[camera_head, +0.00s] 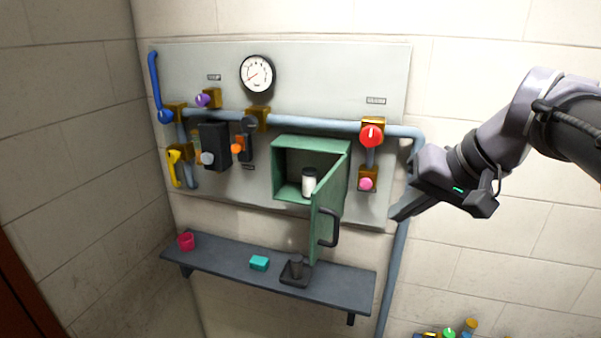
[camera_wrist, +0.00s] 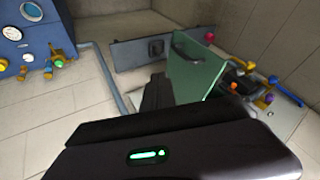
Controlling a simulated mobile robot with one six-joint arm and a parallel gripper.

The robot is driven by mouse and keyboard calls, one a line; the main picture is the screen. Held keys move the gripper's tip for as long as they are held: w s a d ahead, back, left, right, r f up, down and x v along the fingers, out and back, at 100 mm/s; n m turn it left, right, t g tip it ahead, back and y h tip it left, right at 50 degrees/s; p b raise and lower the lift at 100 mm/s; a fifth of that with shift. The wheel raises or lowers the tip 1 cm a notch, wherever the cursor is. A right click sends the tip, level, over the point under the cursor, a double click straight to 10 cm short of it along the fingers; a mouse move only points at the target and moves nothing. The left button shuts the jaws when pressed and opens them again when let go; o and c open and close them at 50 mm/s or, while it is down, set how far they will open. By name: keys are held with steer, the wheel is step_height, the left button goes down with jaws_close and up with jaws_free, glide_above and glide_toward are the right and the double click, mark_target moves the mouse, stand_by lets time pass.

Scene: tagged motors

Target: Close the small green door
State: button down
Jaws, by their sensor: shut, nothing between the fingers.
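The small green door (camera_head: 327,200) stands open, swung out from the right side of a green wall box (camera_head: 312,142). A dark handle (camera_head: 331,228) is on the door's outer face. A white jar with a dark lid (camera_head: 308,183) stands inside the box. My gripper (camera_head: 396,214) is shut and empty, to the right of the door and apart from it in the head view. In the wrist view the green door (camera_wrist: 196,72) rises just beyond my dark fingers (camera_wrist: 156,93), which overlap its lower left edge in the picture. I cannot tell the gap there.
A blue pipe (camera_head: 399,265) runs down beside my gripper. Valves and a gauge (camera_head: 257,73) fill the panel.

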steer(key=w+a+f+p, duration=0.2)
steer(key=w+a+f, duration=0.3)
steer(key=a+f, duration=0.1)
steer(key=shift+w+a+f, duration=0.25)
steer(key=shift+a+f, duration=0.1)
steer(key=shift+f, duration=0.15)
